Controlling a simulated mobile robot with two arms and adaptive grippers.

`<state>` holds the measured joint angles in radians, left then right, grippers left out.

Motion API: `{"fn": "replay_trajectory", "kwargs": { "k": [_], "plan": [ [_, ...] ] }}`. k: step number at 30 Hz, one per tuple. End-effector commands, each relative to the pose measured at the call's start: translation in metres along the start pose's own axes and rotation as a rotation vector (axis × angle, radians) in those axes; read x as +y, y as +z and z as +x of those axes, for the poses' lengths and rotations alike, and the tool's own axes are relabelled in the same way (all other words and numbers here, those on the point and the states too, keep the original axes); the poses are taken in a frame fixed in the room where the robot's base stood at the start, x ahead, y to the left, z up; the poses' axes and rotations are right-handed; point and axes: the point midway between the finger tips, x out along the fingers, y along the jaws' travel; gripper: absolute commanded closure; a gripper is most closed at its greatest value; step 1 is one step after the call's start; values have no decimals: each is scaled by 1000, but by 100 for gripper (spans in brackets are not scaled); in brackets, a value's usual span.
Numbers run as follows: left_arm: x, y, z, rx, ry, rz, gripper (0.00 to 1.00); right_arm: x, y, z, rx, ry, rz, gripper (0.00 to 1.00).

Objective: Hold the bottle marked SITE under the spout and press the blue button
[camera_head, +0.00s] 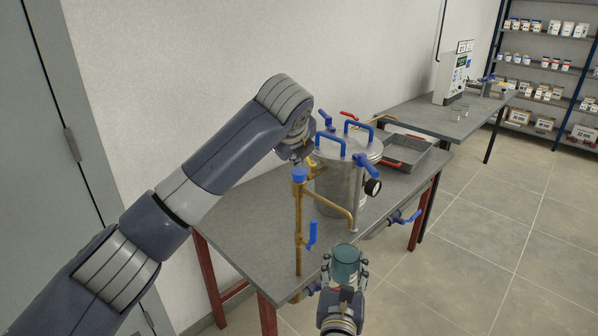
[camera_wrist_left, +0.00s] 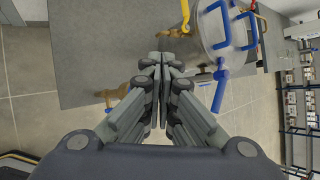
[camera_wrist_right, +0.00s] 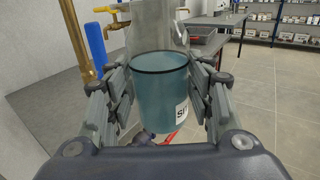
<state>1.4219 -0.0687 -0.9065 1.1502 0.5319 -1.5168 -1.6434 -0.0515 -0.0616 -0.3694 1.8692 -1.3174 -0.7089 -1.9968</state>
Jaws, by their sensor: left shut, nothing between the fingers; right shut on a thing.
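The teal bottle (camera_head: 346,262) is upright in my right gripper (camera_head: 344,271), just below the open end of the brass spout (camera_head: 346,214). In the right wrist view the bottle (camera_wrist_right: 160,95) is open at the top, and its white label (camera_wrist_right: 182,112) shows the letters "SI", the rest hidden by a finger. The blue button (camera_head: 299,174) caps an upright brass post (camera_head: 299,225). My left gripper (camera_wrist_left: 165,70) is shut and empty. In the head view its tips are close above the button; I cannot tell whether they touch it.
A steel vessel (camera_head: 338,185) with blue handles stands on the grey table (camera_head: 235,222), with a gauge (camera_head: 373,187) on its side. A grey tray (camera_head: 408,153) is behind it. A blue lever (camera_head: 311,235) sits beside the post. The floor at right is clear.

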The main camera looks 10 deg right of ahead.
Motion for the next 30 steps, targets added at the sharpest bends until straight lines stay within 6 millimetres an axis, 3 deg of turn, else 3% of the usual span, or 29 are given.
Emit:
{"fn": "replay_trajectory", "kwargs": {
  "k": [7,21,30],
  "plan": [
    [-3,3,-4,-1,-2,-1,100,0,1,0,-2,0,0,75],
    [-25,25,-34,-1,-1,-1,100,0,1,0,-2,0,0,75],
    [-26,25,-35,0,-1,0,100,0,1,0,-2,0,0,75]
  ]
}}
